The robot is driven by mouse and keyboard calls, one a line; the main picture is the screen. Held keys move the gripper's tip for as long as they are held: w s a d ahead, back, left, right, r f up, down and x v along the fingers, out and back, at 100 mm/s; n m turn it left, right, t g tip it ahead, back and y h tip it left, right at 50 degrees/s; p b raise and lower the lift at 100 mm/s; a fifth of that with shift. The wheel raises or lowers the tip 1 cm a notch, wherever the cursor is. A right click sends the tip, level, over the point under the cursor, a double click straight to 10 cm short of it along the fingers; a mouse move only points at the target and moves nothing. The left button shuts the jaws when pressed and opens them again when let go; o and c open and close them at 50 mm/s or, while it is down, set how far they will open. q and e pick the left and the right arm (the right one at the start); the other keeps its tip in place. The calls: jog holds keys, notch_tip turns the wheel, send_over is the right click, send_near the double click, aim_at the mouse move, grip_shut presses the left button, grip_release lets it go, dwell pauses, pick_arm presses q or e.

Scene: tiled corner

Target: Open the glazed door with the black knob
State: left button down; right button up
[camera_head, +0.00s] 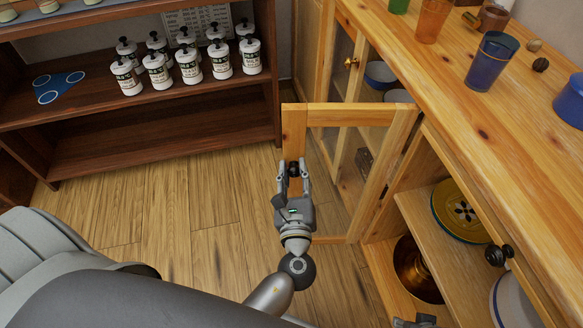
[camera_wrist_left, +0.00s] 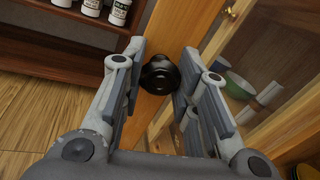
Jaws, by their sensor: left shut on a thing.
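The glazed door (camera_head: 350,115) is a light wooden frame with a clear pane. It stands swung out from the cabinet, with an open shelf space beside it. Its black knob (camera_wrist_left: 160,75) is on the free-edge stile, between the fingers of my left gripper (camera_head: 293,170). The gripper is shut on the knob, which is mostly covered by the fingers in the head view. A small grey part at the bottom edge of the head view may be my right gripper (camera_head: 415,322); its fingers cannot be made out.
The wooden cabinet top (camera_head: 470,130) holds cups and a blue tumbler (camera_head: 491,62). A yellow-rimmed plate (camera_head: 458,213) and brass dish lie on its shelves. Another black knob (camera_head: 498,255) is at right. A dark shelf (camera_head: 150,130) with white bottles stands behind; floor at left is clear.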

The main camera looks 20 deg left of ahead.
pick_arm(q)
jog(key=shift+d, duration=0.1)
jog(key=c, duration=1.1)
grip_release()
jog(key=v, duration=1.2)
jog(key=shift+f, duration=0.1)
